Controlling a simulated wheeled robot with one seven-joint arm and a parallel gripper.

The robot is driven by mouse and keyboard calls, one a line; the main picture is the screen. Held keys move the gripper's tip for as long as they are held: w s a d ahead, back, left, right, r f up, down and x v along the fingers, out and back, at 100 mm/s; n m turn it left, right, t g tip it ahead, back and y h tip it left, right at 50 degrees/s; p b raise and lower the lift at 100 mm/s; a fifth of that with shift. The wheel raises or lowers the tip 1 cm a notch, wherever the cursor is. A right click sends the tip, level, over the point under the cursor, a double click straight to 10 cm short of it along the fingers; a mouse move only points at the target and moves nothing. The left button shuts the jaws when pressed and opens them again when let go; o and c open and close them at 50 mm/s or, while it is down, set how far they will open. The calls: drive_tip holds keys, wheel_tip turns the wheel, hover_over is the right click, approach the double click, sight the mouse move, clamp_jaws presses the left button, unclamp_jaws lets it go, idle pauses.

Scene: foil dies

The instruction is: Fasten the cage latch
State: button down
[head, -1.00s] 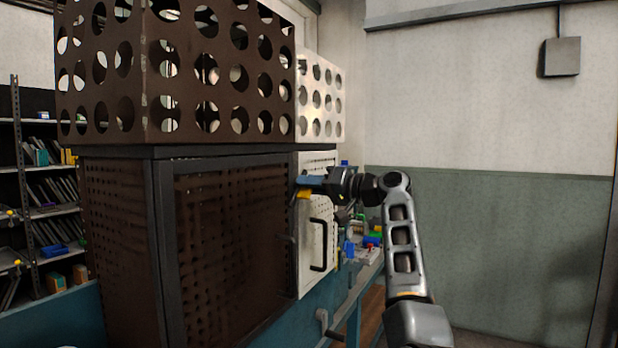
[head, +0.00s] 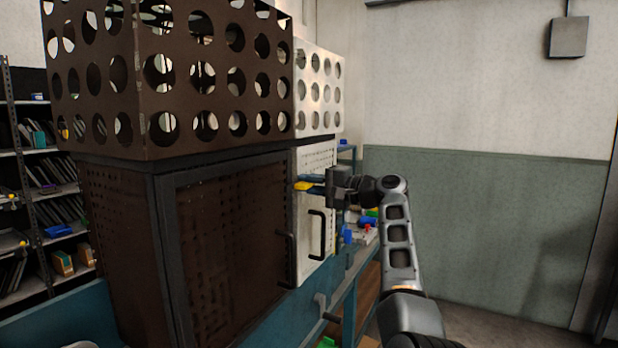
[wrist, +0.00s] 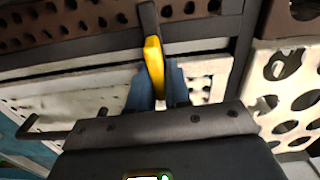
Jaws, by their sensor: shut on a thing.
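The cage latch shows as a yellow grip (head: 303,186) on a dark bar, at the seam between the brown mesh door (head: 230,250) and the white perforated door (head: 314,225). In the wrist view the yellow grip (wrist: 154,62) stands between my blue fingers, and the dark bar (wrist: 149,18) reaches past it over the door frame. My gripper (head: 312,182) is shut on the yellow grip, in front of the white door's upper part. The fingers hide part of the grip. Whether the bar sits in a catch cannot be told.
Two black pull handles stick out below the latch, one on the brown door (head: 290,262) and one on the white door (head: 317,235). Perforated covers (head: 218,88) sit on top. A blue bench with small coloured items stands behind my arm. The right side is open floor.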

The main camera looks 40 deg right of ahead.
drive_tip(key=shift+d+f+m, duration=0.1)
drive_tip(key=shift+f+m, duration=0.05)
drive_tip(key=shift+m, duration=0.25)
drive_tip(key=c, duration=1.2)
unclamp_jaws()
drive_tip(key=shift+o, duration=0.2)
drive_tip(key=b+v, duration=0.1)
drive_tip(key=v, duration=0.6)
drive_tip(key=shift+s+b, duration=0.35)
drive_tip(key=shift+s, duration=0.05)
drive_tip(key=shift+d, duration=0.1)
